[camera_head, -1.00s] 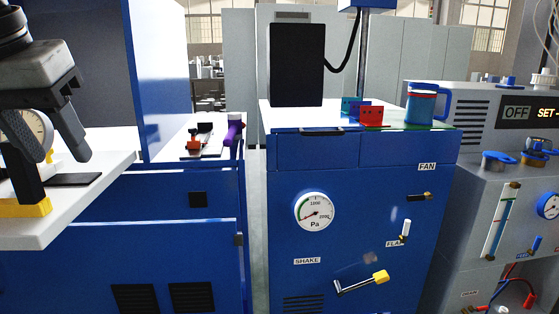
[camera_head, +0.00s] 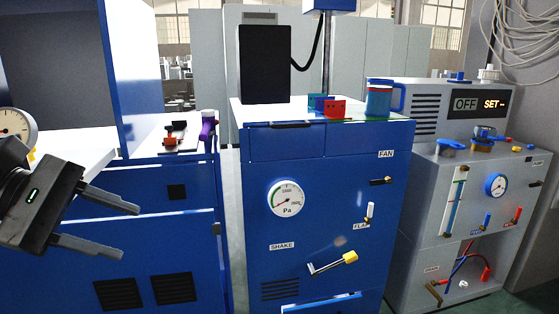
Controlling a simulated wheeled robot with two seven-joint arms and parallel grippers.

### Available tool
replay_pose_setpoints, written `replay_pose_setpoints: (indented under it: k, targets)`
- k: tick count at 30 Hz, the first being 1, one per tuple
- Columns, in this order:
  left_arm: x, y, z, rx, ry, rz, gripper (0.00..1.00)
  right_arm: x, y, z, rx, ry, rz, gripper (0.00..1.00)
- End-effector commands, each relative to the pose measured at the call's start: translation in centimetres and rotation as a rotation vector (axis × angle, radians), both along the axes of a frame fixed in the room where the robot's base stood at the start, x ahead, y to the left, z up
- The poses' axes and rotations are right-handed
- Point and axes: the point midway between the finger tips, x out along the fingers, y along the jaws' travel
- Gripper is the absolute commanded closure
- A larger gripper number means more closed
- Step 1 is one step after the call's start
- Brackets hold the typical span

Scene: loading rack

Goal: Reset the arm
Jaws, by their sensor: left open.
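My left gripper (camera_head: 112,226) is at the lower left in the head view. Its two grey fingers point right and stand apart, with nothing between them. It hangs in front of the blue cabinet on the left (camera_head: 165,240), below the level of the white shelf (camera_head: 85,150). My right gripper is not in view.
A blue mug (camera_head: 379,100) and red block (camera_head: 335,108) sit on top. A grey machine (camera_head: 425,200) stands at the right. Narrow gaps separate them.

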Motion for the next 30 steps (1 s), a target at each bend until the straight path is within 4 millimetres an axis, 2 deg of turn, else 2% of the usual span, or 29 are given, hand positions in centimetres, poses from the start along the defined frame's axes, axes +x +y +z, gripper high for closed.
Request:
replay_pose_setpoints:
  k: [1, 3, 5, 8, 11, 15, 16, 18, 21, 24, 26, 30]
  targets:
    - [0.5, -0.6, -1.7, -0.210, 0.128, 0.101, 0.55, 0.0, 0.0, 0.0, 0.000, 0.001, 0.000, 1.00]
    - [1.4, -1.1, -3.7, -0.510, 0.336, 0.260, 0.55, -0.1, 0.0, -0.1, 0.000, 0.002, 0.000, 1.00]
    - [2.2, -1.1, -5.6, -0.763, 0.531, 0.394, 0.55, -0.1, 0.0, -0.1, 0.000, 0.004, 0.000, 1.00]
    - [3.0, -0.7, -9.8, -1.179, 0.886, 0.612, 0.55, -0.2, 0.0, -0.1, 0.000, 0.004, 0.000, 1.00]
    - [3.0, -0.3, -15.3, -1.587, 1.266, 0.819, 0.55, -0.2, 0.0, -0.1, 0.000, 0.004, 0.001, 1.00]
    - [0.4, -1.7, -24.5, -2.151, 1.825, 1.083, 0.55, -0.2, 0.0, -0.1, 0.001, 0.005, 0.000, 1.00]
    - [-0.4, -2.4, -26.3, 2.194, -1.879, -1.097, 0.55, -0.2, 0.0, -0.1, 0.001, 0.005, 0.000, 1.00]
    - [-2.7, -4.3, -30.1, 1.932, -1.685, -0.950, 0.55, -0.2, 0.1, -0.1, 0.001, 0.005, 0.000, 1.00]
    - [-5.6, -7.3, -33.7, 1.646, -1.456, -0.790, 0.55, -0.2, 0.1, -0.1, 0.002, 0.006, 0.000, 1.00]
    - [-7.7, -9.8, -35.7, 1.457, -1.300, -0.685, 0.55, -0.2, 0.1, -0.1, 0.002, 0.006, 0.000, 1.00]
    - [-8.6, -10.8, -36.3, 1.385, -1.241, -0.648, 0.55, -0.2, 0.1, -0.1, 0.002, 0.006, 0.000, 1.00]
    - [-9.2, -11.6, -36.7, 1.333, -1.195, -0.620, 0.55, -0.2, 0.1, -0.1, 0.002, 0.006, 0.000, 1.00]
